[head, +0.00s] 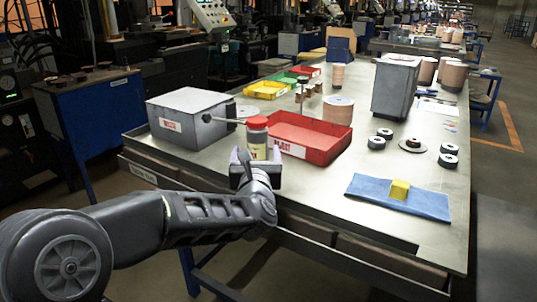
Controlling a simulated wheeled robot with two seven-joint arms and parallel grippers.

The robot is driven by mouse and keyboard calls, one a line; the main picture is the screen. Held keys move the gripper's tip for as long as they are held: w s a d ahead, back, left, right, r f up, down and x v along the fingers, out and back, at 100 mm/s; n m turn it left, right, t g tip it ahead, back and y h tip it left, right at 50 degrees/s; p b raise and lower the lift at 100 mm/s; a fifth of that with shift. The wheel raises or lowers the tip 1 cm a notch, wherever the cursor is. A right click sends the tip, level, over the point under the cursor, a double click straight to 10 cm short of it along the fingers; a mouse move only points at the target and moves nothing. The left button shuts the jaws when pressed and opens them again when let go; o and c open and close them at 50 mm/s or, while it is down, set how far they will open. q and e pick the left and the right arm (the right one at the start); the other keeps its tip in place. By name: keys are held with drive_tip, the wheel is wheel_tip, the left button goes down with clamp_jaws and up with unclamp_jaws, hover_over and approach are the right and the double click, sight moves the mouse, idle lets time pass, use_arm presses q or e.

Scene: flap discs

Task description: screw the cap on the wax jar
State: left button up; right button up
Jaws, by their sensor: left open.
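The wax jar (257,142) stands upright near the front edge of the workbench, left of the red tray. It has a pale yellow label, and a dark red cap (257,122) sits on its top. I cannot tell whether the cap is threaded tight. My left gripper (257,155) is open at the near side of the jar, low on its body, with one finger to each side. The gripper's wrist hides the jar's base, and I cannot tell whether the fingers touch it. My right gripper is not in view.
A blue cloth (370,193) with a yellow block (399,189) lies front right. Several dark discs (383,133) lie beyond it.

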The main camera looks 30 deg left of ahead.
sight(257, 145)
use_arm(q)
drive_tip(key=shift+w+f, duration=0.35)
drive_tip(key=shift+w, duration=0.1)
drive_tip(key=shift+s+r, duration=0.1)
drive_tip(key=shift+x, duration=1.3)
drive_tip(key=p+x, duration=0.1)
drive_tip(key=x, duration=0.4)
drive_tip(key=shift+a, duration=0.1)
drive_tip(key=shift+c, duration=0.2)
